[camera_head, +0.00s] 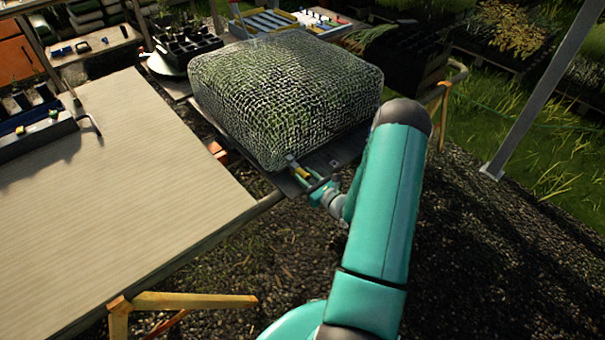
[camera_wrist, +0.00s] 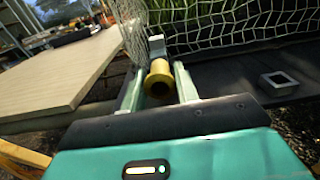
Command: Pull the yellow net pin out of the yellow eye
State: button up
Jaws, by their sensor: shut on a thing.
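The yellow net pin (camera_wrist: 159,80) is a short yellow cylinder with a wider round end facing the wrist camera. My gripper (camera_wrist: 158,72) is shut on it, one pale finger on each side. In the head view the pin (camera_head: 301,171) is a small yellow spot at the front lower corner of the net, with my gripper (camera_head: 307,178) at it. A pale grey block (camera_wrist: 157,45) stands just behind the pin. No clearly yellow eye shows, and I cannot tell whether the pin still sits in one.
A net-covered bulky block (camera_head: 285,95) stands on a dark tray (camera_head: 345,150). A small grey square frame (camera_wrist: 278,83) lies right of my gripper. A wooden tabletop (camera_head: 120,190) fills the left. Gravel (camera_head: 480,260) lies open at right.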

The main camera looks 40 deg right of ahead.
jog(key=shift+s, duration=0.1)
jog(key=s, duration=0.9)
jog(key=shift+s+d, duration=0.15)
dwell(1.3)
